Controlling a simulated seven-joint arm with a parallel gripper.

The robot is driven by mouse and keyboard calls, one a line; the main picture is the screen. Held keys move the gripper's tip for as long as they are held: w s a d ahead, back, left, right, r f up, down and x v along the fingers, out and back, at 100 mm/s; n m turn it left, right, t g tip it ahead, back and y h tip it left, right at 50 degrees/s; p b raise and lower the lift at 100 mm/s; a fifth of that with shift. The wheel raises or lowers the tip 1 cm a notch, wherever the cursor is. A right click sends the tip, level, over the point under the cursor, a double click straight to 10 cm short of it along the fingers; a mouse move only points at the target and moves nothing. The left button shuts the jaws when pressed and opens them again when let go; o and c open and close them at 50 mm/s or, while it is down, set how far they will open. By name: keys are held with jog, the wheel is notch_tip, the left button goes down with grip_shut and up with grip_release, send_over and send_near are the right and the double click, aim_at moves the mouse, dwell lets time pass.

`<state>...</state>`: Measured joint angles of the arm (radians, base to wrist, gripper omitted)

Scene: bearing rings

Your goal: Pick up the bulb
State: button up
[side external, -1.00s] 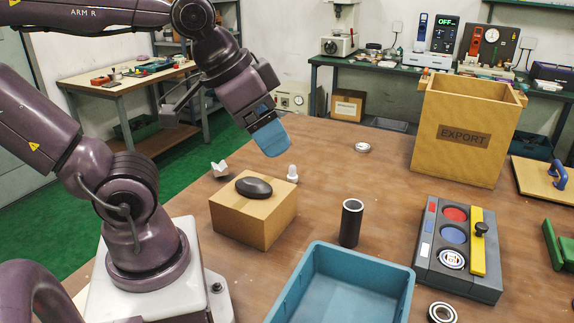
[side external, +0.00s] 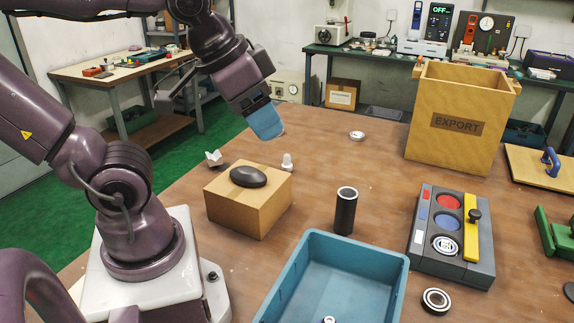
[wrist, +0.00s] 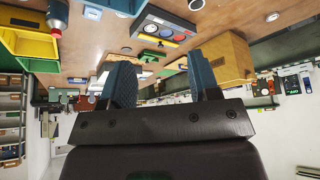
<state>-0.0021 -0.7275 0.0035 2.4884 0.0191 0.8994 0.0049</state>
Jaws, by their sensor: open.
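A small white bulb (side external: 287,162) stands on the brown table just behind the right back corner of a cardboard box. My gripper (side external: 266,125), with blue fingers, is in the air above and slightly left of the bulb in the side view, apart from it. In the wrist view my gripper (wrist: 160,76) shows two blue fingers spread apart with nothing between them. I cannot make out the bulb in the wrist view.
The cardboard box (side external: 247,206) carries a dark oval object (side external: 248,177). A white crumpled piece (side external: 214,158) lies behind it. A black tube (side external: 346,211), blue bin (side external: 400,275), grey fixture (side external: 425,250) and EXPORT crate (side external: 458,150) stand to the right. Table behind the bulb is mostly clear.

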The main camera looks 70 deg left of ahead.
jog(key=w+a+f+m+g+y, duration=0.2)
jog(key=w+a+f+g+y, duration=0.15)
jog(key=w+a, duration=0.6)
jog(key=m+g+y, duration=0.4)
jog(key=m+y, duration=0.3)
jog(key=m, duration=0.2)
send_over(285, 157)
jog(key=d, duration=1.1)
notch_tip(285, 157, down, 16)
jog(key=a+f+m+y, duration=0.1)
jog(key=a+f+m, duration=0.1)
jog(key=f, duration=0.1)
jog(key=a+f+m, duration=0.2)
jog(key=f, duration=0.2)
jog(key=w+a+f+m+t+y, duration=0.1)
jog(key=a+f, duration=0.1)
jog(key=f, duration=0.1)
jog(key=shift+a+f+m+y, duration=0.1)
jog(key=shift+f+m+y, duration=0.25)
jog(key=shift+f+m, duration=0.05)
jog(key=shift+a+f, duration=0.4)
jog(key=shift+a, duration=0.05)
jog(key=x, duration=0.6)
jog(key=shift+a+f, duration=0.1)
jog(key=shift+a, duration=0.25)
jog(key=c, duration=1)
